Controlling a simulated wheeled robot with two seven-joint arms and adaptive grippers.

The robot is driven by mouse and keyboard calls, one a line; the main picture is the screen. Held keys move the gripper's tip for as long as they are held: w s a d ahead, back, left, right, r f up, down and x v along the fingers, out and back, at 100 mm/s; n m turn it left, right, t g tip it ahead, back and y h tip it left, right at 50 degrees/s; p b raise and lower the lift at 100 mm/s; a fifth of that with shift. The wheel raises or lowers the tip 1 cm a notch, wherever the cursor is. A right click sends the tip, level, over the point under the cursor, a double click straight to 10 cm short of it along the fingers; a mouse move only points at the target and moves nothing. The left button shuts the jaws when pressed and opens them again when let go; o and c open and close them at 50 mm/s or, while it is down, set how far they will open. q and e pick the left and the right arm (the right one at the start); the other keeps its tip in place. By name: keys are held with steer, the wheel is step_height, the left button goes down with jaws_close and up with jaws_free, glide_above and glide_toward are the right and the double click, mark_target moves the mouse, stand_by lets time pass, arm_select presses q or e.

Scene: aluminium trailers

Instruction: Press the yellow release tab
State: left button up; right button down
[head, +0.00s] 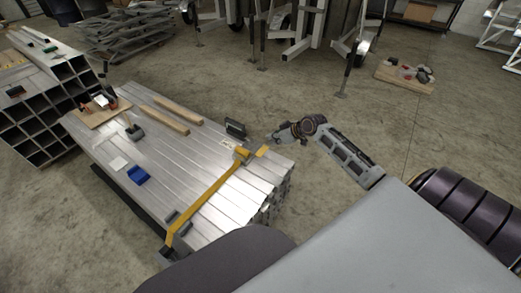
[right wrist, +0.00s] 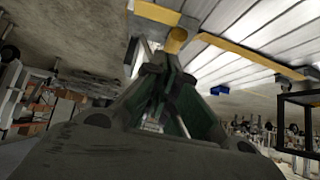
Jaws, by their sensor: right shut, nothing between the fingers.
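A yellow strap (head: 207,203) runs across a stack of aluminium tubes (head: 190,160). At its far end a yellow release tab (head: 262,151) sticks out near the stack's right end. Yellow parts also show in the right wrist view, one a rounded end (right wrist: 176,40) just beyond the fingers. I cannot tell which of these is the tab. My right gripper (head: 275,138) is shut and empty, close to the tab on its upper right in the head view. I cannot tell whether they touch. My left gripper is not in view.
A dark clamp-like block (head: 235,129) stands on the tubes near the tab. Two wooden strips (head: 165,117), a blue item (head: 138,175) and a white card (head: 118,163) lie farther left. Trailer frames stand behind.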

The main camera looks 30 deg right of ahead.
steer(key=shift+w+f, duration=0.8)
steer(key=b, duration=0.2)
glide_above(260, 154)
steer(key=shift+s+d+f, duration=0.1)
steer(key=shift+f, duration=2.5)
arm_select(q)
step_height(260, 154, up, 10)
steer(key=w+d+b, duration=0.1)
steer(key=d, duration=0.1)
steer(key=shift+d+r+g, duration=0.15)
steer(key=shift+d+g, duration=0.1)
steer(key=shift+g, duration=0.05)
arm_select(e)
steer(key=shift+f, duration=2)
steer(key=shift+f, duration=0.1)
